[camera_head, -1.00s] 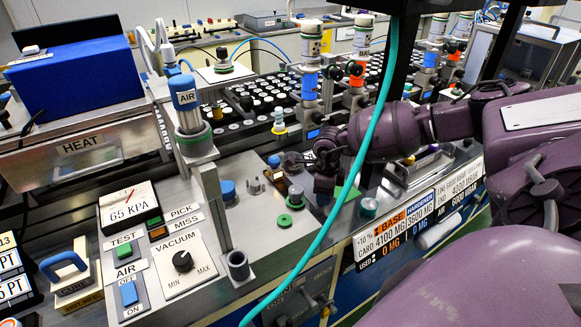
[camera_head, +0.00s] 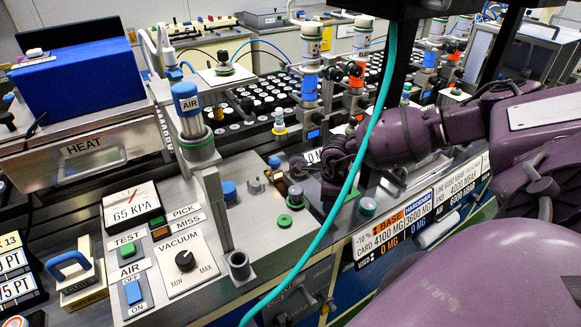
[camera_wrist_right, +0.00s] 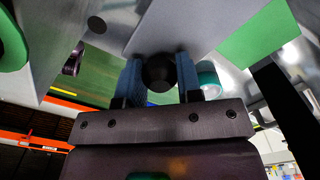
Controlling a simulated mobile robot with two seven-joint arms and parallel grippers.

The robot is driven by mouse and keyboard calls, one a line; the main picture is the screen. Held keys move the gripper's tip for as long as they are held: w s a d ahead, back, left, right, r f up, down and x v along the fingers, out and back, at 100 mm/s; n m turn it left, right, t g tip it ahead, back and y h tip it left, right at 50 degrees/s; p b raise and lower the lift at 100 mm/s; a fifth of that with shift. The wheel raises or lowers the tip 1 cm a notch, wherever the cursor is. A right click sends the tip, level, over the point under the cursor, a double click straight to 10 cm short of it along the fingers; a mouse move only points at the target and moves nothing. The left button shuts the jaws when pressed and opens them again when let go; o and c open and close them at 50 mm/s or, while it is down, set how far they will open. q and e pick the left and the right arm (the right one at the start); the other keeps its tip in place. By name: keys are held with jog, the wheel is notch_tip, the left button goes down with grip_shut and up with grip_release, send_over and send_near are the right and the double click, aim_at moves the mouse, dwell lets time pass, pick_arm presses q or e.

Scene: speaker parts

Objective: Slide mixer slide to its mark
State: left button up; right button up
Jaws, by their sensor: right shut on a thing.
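My right gripper (camera_head: 336,168) is over the metal bench deck, right of the middle in the head view, its fingers partly hidden in its own dark shape. In the right wrist view the two blue-padded fingers (camera_wrist_right: 160,78) are closed on either side of a dark round knob (camera_wrist_right: 158,72), which I take to be the mixer slide's. The slide's body cannot be made out clearly. A green patch (camera_wrist_right: 255,38), possibly the mark, lies on the surface to the upper right in the wrist view, apart from the knob. My left gripper is not in view.
A green ring (camera_head: 284,220) and a green-rimmed round part (camera_head: 367,206) are on the deck near the gripper. A teal hose (camera_head: 345,190) hangs across the view in front. A vacuum post (camera_head: 213,200) stands to the left. Rows of small parts (camera_head: 265,95) lie behind.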

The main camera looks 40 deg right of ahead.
jog(key=shift+s+a+p, duration=0.1)
jog(key=shift+s+p, duration=0.25)
jog(key=shift+s, duration=1.2)
jog(key=shift+s+a+p, duration=0.15)
jog(key=shift+s+p, duration=0.3)
jog(key=o, duration=1)
notch_tip(320, 180, up, 11)
jog(key=shift+f+b, duration=0.1)
jog(key=shift+b, duration=0.4)
